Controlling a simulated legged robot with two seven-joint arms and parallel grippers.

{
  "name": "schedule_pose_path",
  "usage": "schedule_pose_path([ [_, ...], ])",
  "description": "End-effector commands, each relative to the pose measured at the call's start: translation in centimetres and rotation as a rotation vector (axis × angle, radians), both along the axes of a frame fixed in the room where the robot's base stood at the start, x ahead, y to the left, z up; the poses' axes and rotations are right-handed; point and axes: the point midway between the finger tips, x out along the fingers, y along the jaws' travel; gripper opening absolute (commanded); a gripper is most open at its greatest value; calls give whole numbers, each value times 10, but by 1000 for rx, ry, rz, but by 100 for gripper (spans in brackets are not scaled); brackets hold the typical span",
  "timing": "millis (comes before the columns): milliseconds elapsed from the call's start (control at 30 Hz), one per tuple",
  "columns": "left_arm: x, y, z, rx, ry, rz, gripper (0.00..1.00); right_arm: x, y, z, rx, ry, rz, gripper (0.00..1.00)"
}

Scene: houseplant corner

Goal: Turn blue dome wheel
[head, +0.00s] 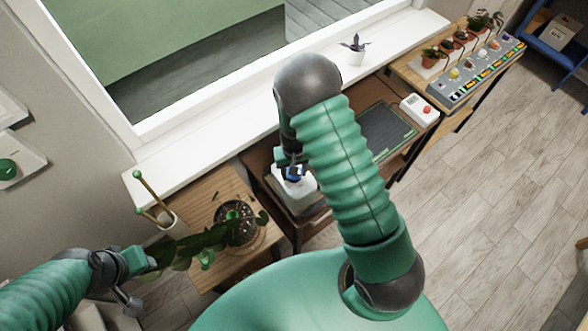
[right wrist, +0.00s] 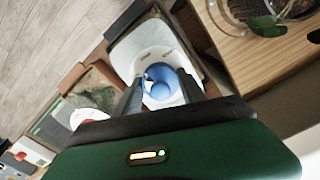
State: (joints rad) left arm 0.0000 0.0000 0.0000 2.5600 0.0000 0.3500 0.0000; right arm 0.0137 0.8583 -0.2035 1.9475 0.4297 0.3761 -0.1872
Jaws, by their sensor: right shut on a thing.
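The blue dome wheel (right wrist: 160,88) sits on a white rounded housing (right wrist: 146,66) in the right wrist view, with one finger of my right gripper (right wrist: 160,92) on each side of it. In the head view the blue wheel (head: 294,174) is a small patch over the white housing (head: 299,190), under my right gripper (head: 289,165). My right arm covers part of that area. The right gripper is shut on the wheel. My left gripper (head: 135,264) is at the lower left beside plant leaves; its fingers cannot be made out.
A potted plant (head: 238,222) with trailing leaves stands on a wooden table left of the housing. A white windowsill (head: 205,143) runs behind. To the right are a dark mat (head: 386,131), a white box with a red button (head: 420,110), and a bench with small pots (head: 431,56).

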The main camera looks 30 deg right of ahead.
Motion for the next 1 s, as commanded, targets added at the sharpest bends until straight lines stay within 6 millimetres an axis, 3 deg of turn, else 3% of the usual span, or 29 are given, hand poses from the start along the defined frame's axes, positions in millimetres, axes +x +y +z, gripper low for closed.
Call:
schedule_pose_path([
  [1000,0,0,32,0,0,0,36,2,3,1,-1,2,-925,7],
])
